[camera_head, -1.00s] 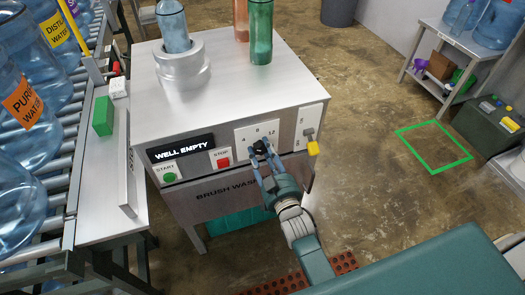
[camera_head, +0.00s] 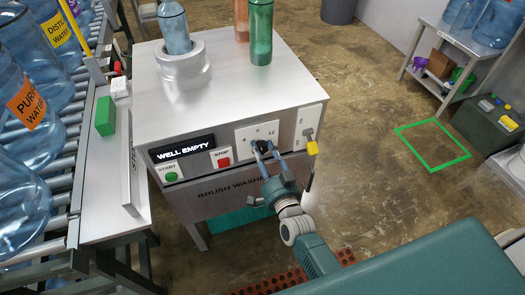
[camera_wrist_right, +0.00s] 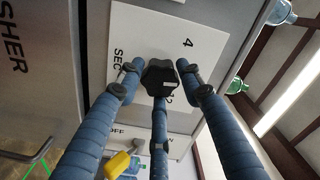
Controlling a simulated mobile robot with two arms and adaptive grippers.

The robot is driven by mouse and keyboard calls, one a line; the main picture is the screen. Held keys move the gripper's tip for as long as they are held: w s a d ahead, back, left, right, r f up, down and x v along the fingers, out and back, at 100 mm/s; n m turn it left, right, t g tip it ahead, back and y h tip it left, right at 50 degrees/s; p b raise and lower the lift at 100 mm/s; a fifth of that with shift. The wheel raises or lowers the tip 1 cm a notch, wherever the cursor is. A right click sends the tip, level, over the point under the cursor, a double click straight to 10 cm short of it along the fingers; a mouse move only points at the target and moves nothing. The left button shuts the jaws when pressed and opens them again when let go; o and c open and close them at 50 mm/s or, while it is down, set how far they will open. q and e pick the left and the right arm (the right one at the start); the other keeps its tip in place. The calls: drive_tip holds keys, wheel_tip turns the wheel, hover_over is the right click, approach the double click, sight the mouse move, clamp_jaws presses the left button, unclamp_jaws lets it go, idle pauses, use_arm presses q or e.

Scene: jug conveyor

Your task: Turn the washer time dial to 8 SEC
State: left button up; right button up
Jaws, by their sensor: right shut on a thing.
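The brush washer (camera_head: 225,100) stands in front of me, its time dial on a white panel (camera_head: 244,131) marked 4, 8, 12 and SEC. In the right wrist view the black lobed dial (camera_wrist_right: 160,77) sits between the blue fingers, with a small pale mark on its face. The 4 and part of the 12 show beside it; the 8 is hidden there. My right gripper (camera_head: 262,146) is shut on the dial and covers it in the head view. I cannot tell for sure which number the dial points to. My left gripper is not in view.
Left of the dial are a red STOP button (camera_head: 224,162), a green START button (camera_head: 171,177) and a WELL EMPTY display (camera_head: 182,148). Right of it is a yellow-tipped switch (camera_head: 311,148). Bottles stand on top of the washer; a roller conveyor with jugs runs at left.

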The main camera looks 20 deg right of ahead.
drive_tip(key=shift+m, duration=0.7)
drive_tip(key=o, duration=1.1)
drive_tip(key=shift+o, duration=0.2)
drive_tip(key=s, duration=1.2)
drive_tip(key=shift+d, duration=0.25)
drive_tip(key=shift+f, duration=0.1)
